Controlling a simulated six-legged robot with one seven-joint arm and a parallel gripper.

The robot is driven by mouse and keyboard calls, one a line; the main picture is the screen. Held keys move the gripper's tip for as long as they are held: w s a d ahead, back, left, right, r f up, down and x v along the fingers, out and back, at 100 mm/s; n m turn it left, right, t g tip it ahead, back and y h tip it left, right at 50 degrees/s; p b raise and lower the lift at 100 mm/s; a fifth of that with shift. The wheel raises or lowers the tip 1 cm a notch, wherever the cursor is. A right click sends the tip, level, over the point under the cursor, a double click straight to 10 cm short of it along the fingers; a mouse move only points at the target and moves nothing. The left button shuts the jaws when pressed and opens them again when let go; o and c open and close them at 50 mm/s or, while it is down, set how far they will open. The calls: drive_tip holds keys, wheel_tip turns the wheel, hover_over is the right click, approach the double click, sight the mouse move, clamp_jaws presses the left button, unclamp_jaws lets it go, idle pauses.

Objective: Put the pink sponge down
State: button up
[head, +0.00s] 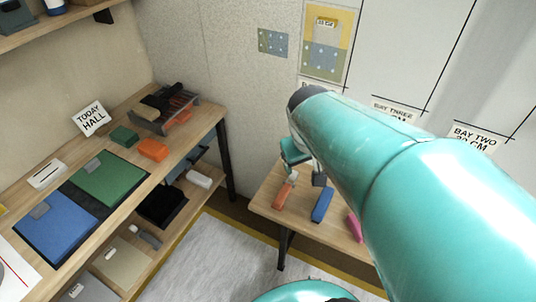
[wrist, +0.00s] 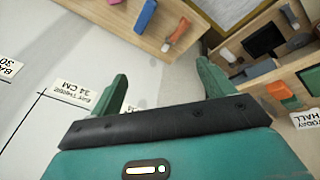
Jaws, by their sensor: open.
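A pink item (head: 354,228), which looks like the pink sponge, lies on the small wooden table (head: 295,222). My arm hides part of it in the head view. A sliver of pink (wrist: 112,2) also shows at the top edge of the wrist view. My gripper (wrist: 163,76) is open, with its two green fingers apart and nothing between them. In the head view my gripper (head: 303,160) is partly hidden by my arm, near the wall beyond the table.
An orange-handled tool (head: 285,190) and a blue block (head: 321,205) lie on the small table. A long bench (head: 130,160) at left holds a green folder (head: 108,177), a blue folder (head: 57,226) and a dark rack (head: 165,110). Grey floor lies between.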

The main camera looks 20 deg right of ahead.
drive_tip(key=s+a+r+t+y, duration=0.2)
drive_tip(key=s+a+r, duration=0.3)
drive_tip(key=a, duration=0.5)
drive_tip(key=shift+s+r+n+y, duration=0.2)
drive_tip(key=shift+s+n+y, duration=0.1)
drive_tip(key=shift+s, duration=0.25)
drive_tip(key=c, duration=0.9)
drive_tip(key=shift+d, duration=0.1)
drive_tip(key=shift+c, duration=0.4)
